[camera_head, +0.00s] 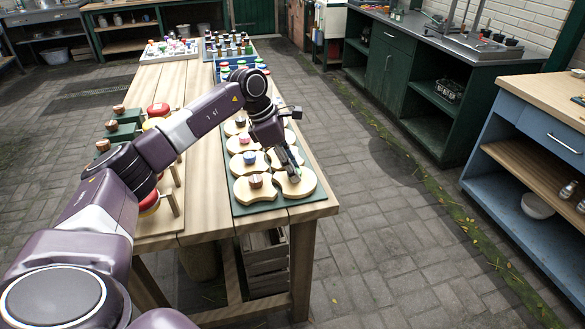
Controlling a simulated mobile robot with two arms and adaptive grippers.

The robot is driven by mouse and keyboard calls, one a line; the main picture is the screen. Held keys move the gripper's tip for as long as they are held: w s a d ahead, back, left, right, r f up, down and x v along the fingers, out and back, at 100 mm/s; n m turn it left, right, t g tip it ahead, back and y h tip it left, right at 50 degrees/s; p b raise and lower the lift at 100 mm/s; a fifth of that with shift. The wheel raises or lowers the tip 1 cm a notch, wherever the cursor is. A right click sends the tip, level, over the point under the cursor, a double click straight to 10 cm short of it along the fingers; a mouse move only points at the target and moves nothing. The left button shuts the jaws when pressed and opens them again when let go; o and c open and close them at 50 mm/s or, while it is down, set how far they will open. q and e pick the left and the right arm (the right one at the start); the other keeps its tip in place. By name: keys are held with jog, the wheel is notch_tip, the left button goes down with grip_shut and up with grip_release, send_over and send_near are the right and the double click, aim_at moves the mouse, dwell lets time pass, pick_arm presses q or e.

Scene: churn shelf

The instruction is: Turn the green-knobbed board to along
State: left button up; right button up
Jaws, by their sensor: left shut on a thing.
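My left gripper (293,174) reaches down over the near right part of the green mat (258,207). It is shut on a small knob with a green tint, mostly hidden by the fingers. The pale wooden board (301,188) under it shows a rounded near end; the gripper covers much of the rest, so its exact angle is hard to tell. To its left lies a pale two-lobed board (241,192) with a brown knob (255,181), lying across the mat. My right gripper is not in view.
Behind it are boards with a blue knob (250,157) and a pink knob (244,138), close together. Green blocks with brown knobs (122,115) and red round knobs stand at left. Bottles fill a tray (228,45) farther back. The floor at right is clear.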

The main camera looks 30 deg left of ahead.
pick_arm(q)
jog(key=shift+w+m+g, duration=0.1)
jog(key=shift+m+g, duration=0.2)
jog(key=shift+m, duration=0.7)
jog(key=shift+h, duration=0.3)
jog(key=o, duration=1.1)
jog(key=shift+o, duration=0.2)
jog(key=shift+r, duration=0.1)
jog(key=v, duration=1.2)
